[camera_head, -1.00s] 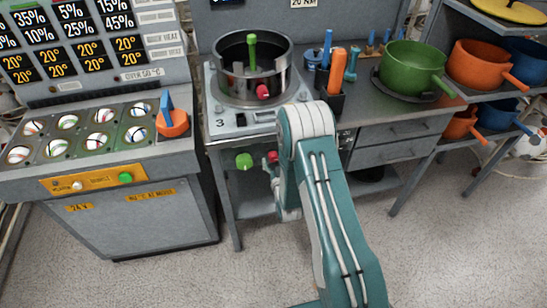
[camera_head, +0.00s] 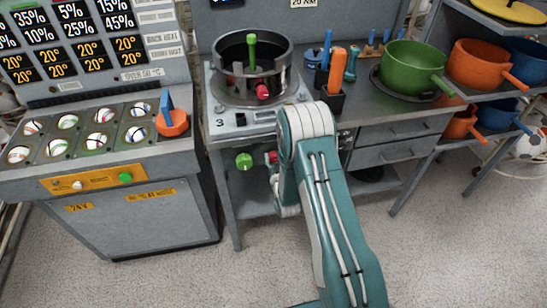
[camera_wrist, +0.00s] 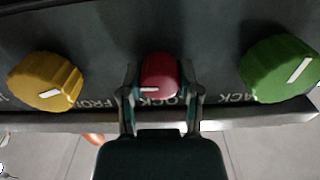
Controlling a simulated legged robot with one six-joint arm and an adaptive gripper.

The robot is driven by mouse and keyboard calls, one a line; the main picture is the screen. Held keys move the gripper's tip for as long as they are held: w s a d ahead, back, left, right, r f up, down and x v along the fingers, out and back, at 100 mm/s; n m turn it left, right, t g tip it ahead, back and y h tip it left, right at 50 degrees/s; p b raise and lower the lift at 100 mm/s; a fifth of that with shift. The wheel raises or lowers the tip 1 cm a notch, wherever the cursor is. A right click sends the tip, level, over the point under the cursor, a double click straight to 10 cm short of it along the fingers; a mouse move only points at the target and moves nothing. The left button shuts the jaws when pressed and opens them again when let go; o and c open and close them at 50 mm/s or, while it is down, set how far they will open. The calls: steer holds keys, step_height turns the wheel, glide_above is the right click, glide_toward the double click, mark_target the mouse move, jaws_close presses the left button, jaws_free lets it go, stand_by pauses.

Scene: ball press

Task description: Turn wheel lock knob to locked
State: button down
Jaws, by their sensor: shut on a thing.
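The red knob (camera_wrist: 158,72) sits on the front panel in the middle of the wrist view, above lettering that seems to include "LOCK", partly covered. Its white mark lies level and points left. My gripper (camera_wrist: 160,88) has one finger on each side of the knob and is shut on it. In the head view a bit of the red knob (camera_head: 272,157) shows beside my wrist; my arm hides the fingers there.
A yellow knob (camera_wrist: 46,80) is left of the red one, and a green knob (camera_wrist: 280,68) is right. A console with balls (camera_head: 120,150) is at the left. The floor in front is clear.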

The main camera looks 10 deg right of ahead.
steer(key=m, duration=0.9)
steer(key=shift+m, duration=0.3)
steer(key=m, duration=0.4)
steer(key=shift+d, duration=0.1)
steer(key=shift+f+m, duration=0.15)
steer(key=shift+m, duration=1.95)
steer(key=shift+d, duration=0.1)
steer(key=shift+c, duration=1.5)
jaws_free()
